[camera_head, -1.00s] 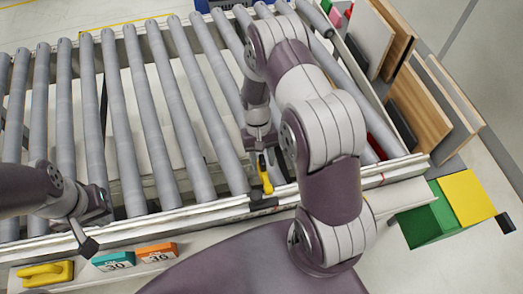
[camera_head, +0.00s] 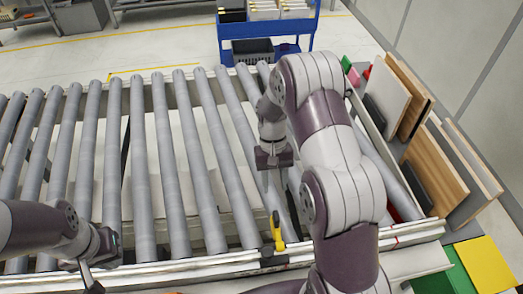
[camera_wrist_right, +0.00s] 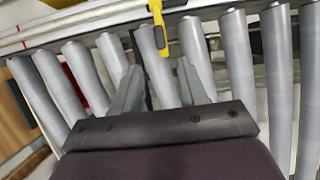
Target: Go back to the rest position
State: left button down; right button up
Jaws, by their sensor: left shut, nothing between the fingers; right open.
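My right gripper (camera_head: 273,180) hangs above the grey rollers in the head view, behind a yellow-handled tool. In the right wrist view its two fingers (camera_wrist_right: 160,85) are apart with nothing held between them. The yellow tool (camera_head: 276,232) stands at the conveyor's near rail, apart from the gripper; it also shows in the right wrist view (camera_wrist_right: 158,35). My left gripper (camera_head: 92,280) is low at the left, near the front rail, shut and empty, its tip close to the bottom edge of the picture.
The roller conveyor (camera_head: 183,150) fills the middle. A blue cart (camera_head: 262,30) stands behind the conveyor. Open floor lies at the back left.

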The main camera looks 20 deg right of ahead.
jog(key=n+t+b, duration=0.1)
jog(key=t+b, duration=0.1)
jog(key=b, duration=0.2)
send_over(276, 214)
notch_tip(276, 214, down, 2)
jog(key=shift+f+h, duration=0.15)
jog(key=shift+h, duration=0.15)
jog(key=s+a+n+t+b, duration=0.2)
jog(key=s+a+t+b, duration=0.1)
jog(key=s+b, duration=0.3)
jog(key=shift+s+a+r+b, duration=0.2)
jog(key=shift+s+a+b, duration=0.2)
jog(key=shift+b, duration=0.55)
jog(key=shift+w+d, duration=0.1)
jog(key=shift+w, duration=0.1)
jog(key=shift+s, duration=0.1)
